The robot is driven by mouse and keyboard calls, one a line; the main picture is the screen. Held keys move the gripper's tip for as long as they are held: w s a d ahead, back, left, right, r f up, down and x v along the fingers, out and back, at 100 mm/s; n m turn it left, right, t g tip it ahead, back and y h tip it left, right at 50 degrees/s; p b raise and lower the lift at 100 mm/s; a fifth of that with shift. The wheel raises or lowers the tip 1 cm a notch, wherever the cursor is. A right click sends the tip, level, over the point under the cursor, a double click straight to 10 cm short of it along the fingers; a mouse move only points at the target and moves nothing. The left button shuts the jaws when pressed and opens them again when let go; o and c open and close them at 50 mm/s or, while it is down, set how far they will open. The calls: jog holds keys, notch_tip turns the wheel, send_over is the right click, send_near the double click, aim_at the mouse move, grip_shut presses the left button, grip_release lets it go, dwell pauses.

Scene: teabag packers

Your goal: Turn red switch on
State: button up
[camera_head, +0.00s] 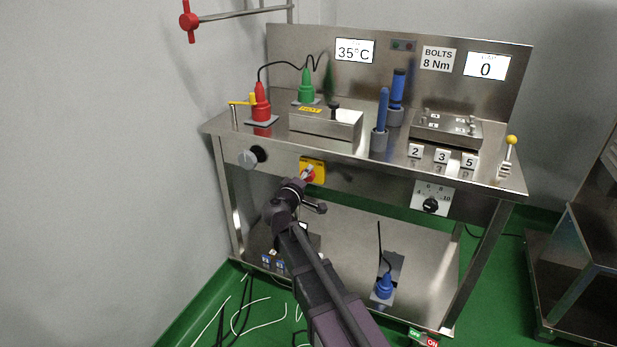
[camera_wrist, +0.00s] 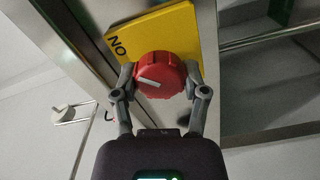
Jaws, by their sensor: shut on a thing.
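The red switch (camera_wrist: 168,68) is a round, ridged knob on a yellow plate (camera_wrist: 178,28). A white line on its face runs from near its left edge towards the middle. The plate's upper left corner carries black letters that look like ON seen turned around. My gripper (camera_wrist: 160,76) is shut on the knob, one finger on its left side and one on its right. In the head view the yellow plate (camera_head: 318,164) is on the table's front panel, and my gripper (camera_head: 306,174) partly hides the red knob.
A grey round knob (camera_head: 252,157) is left of the plate and a black dial (camera_head: 431,205) is to the right. The steel table top (camera_head: 350,148) overhangs above. A lower shelf (camera_head: 345,250) holds a blue plug (camera_head: 384,287). Loose cables lie on the floor at left.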

jog(key=o, duration=1.1)
jog(key=shift+s, duration=0.1)
jog(key=shift+o, duration=0.2)
jog(key=v, duration=1.2)
